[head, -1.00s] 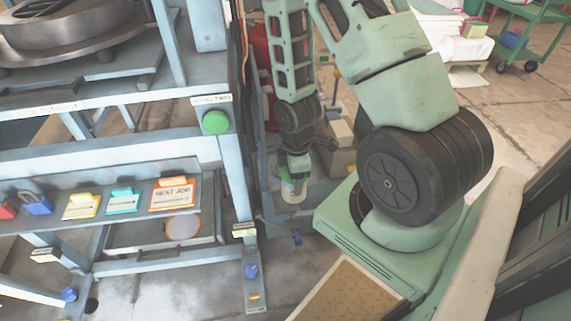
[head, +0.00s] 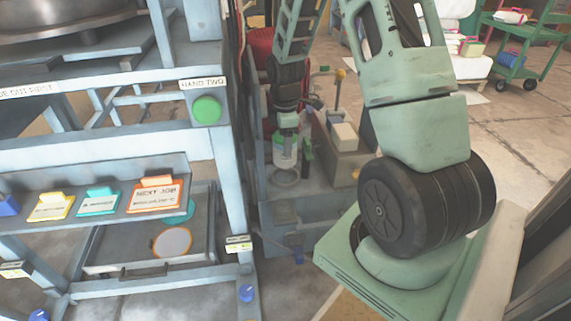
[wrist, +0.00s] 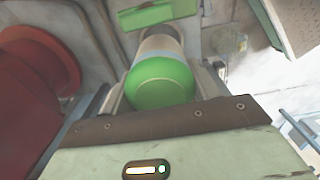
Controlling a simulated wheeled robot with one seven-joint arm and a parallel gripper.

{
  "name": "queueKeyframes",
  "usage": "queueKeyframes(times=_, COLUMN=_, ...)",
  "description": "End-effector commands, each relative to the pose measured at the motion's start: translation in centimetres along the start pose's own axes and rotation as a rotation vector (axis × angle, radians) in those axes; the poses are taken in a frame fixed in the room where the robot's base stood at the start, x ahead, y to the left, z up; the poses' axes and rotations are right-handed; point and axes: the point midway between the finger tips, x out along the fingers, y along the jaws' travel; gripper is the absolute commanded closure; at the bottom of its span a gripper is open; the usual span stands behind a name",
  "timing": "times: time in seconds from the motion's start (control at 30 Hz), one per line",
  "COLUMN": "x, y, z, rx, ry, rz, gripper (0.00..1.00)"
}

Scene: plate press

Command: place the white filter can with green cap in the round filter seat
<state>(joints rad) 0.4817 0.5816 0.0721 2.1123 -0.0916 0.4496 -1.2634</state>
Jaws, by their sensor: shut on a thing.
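The white filter can (head: 284,161) with a green cap hangs below my gripper (head: 286,143) in the head view. My gripper is shut on it. A round ring (head: 286,178), which looks like the filter seat, shows just below the can on the grey bench. The can appears upright and above the ring; the exact gap and alignment cannot be told.
A red drum (head: 262,62) is behind, also large in the wrist view (wrist: 35,95). The blue-grey press frame (head: 226,165) with a green button (head: 207,109) stands left.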

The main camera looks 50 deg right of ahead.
Motion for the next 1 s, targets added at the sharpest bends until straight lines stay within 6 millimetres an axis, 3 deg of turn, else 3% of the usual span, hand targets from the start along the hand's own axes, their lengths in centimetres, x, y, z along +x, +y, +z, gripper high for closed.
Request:
queueKeyframes(times=0.03, x=1.4, y=-0.2, z=0.0, rx=-0.001, ry=-0.001, rz=-0.004, gripper=0.74)
queueKeyframes(times=0.3, x=3.0, y=-0.2, z=0.0, rx=0.0, ry=0.0, rz=-0.002, gripper=0.74)
queueKeyframes(times=0.57, x=7.0, y=-0.3, z=0.0, rx=0.0, ry=-0.001, rz=-0.002, gripper=0.74)
queueKeyframes(times=0.93, x=7.2, y=-0.3, z=0.0, rx=0.0, ry=-0.001, rz=-0.001, gripper=0.74)
queueKeyframes(times=0.97, x=7.3, y=-0.3, z=0.0, rx=0.0, ry=-0.001, rz=-0.001, gripper=0.37)
queueKeyframes(times=1.0, x=7.2, y=-0.3, z=0.0, rx=0.0, ry=-0.001, rz=-0.001, gripper=0.26)
